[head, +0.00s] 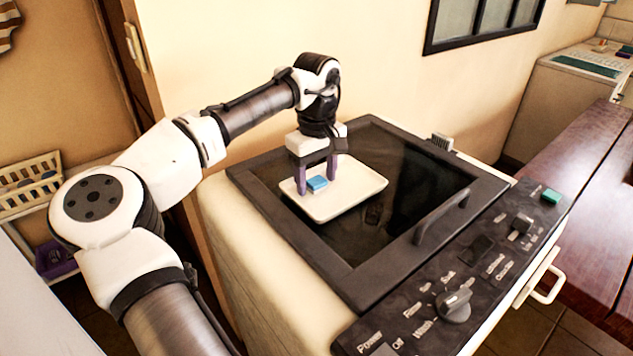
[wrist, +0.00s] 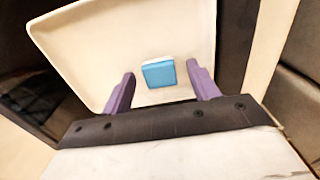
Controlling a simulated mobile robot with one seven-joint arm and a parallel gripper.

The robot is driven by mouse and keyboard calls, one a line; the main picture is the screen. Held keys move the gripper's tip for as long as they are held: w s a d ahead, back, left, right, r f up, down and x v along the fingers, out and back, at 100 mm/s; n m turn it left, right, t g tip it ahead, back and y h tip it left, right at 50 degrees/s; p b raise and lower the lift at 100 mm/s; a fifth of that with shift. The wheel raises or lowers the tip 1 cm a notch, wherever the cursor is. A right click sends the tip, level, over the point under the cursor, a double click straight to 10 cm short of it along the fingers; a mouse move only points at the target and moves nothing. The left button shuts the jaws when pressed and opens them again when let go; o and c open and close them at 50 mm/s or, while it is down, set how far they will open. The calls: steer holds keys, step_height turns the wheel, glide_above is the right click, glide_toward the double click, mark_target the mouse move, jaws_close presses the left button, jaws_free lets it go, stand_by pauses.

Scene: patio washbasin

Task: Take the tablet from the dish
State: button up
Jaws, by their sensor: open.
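The tablet (head: 317,183) is a small blue block with a white layer, lying in the shallow cream dish (head: 352,191). The dish sits on the dark lid of a washing machine. My gripper (head: 317,188) points down over the dish's left part, with its purple fingers spread. In the wrist view the tablet (wrist: 158,73) lies between and a little beyond the fingertips of my gripper (wrist: 163,78). The fingers appear clear of it on both sides. The dish (wrist: 100,50) fills much of that view.
The lid (head: 420,180) has a raised handle (head: 441,216) to the right of the dish. A control panel (head: 470,290) with knobs runs along the front. A wall stands close behind the machine. A wooden table (head: 590,190) is at the right, and a basket (head: 30,185) at the left.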

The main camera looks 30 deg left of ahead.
steer(key=c, duration=1.1)
steer(key=shift+o, duration=0.2)
steer(key=shift+r, duration=0.1)
